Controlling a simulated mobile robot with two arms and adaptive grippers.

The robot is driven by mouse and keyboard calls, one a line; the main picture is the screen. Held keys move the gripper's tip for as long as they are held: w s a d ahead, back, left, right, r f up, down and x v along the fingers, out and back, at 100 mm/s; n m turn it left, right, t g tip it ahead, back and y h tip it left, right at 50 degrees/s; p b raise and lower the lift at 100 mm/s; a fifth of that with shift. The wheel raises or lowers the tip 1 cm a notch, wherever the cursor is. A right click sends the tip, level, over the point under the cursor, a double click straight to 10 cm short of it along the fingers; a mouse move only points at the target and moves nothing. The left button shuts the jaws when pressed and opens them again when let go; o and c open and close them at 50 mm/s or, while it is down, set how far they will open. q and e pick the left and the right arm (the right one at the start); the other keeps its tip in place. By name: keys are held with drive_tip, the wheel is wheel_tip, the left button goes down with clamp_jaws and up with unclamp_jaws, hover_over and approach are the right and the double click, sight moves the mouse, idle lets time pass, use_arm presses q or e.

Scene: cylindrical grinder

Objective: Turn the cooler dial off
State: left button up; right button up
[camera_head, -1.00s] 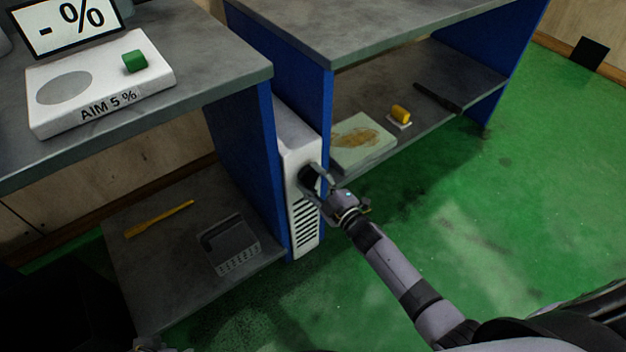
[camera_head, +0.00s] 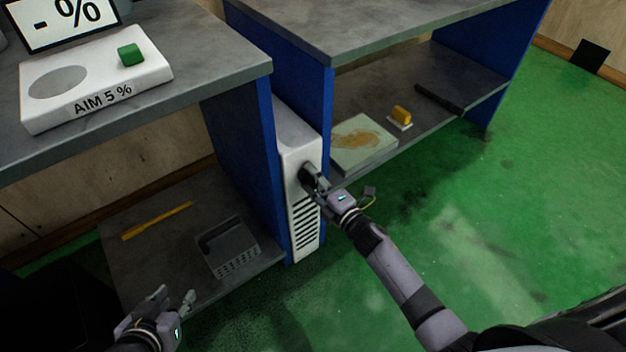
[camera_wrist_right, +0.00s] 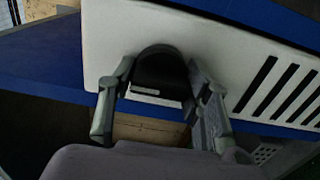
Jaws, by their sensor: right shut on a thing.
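The white cooler (camera_head: 303,225), with dark vent slots, stands between two blue table panels. Its black dial (camera_head: 306,176) is on the upper front face, partly covered by my right gripper (camera_head: 313,182) in the head view. In the right wrist view the black dial (camera_wrist_right: 160,70) sits between the two fingers of my right gripper (camera_wrist_right: 160,95), which is shut on it. A white edge shows on the dial's near side. My left gripper (camera_head: 172,302) is at the lower left in the head view, its fingers apart and empty, away from the cooler.
A white scale (camera_head: 100,90) with a green block (camera_head: 131,54) is on the left table. A yellow tool (camera_head: 157,221) and a grey bin (camera_head: 228,250) lie on the shelf below. The right shelf holds a stained box (camera_head: 362,143) and a yellow item (camera_head: 402,114).

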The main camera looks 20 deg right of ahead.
drive_tip(key=shift+f, duration=0.1)
idle(0.3)
drive_tip(key=o, duration=1.1)
drive_tip(key=shift+o, duration=0.2)
drive_tip(key=v, duration=1.2)
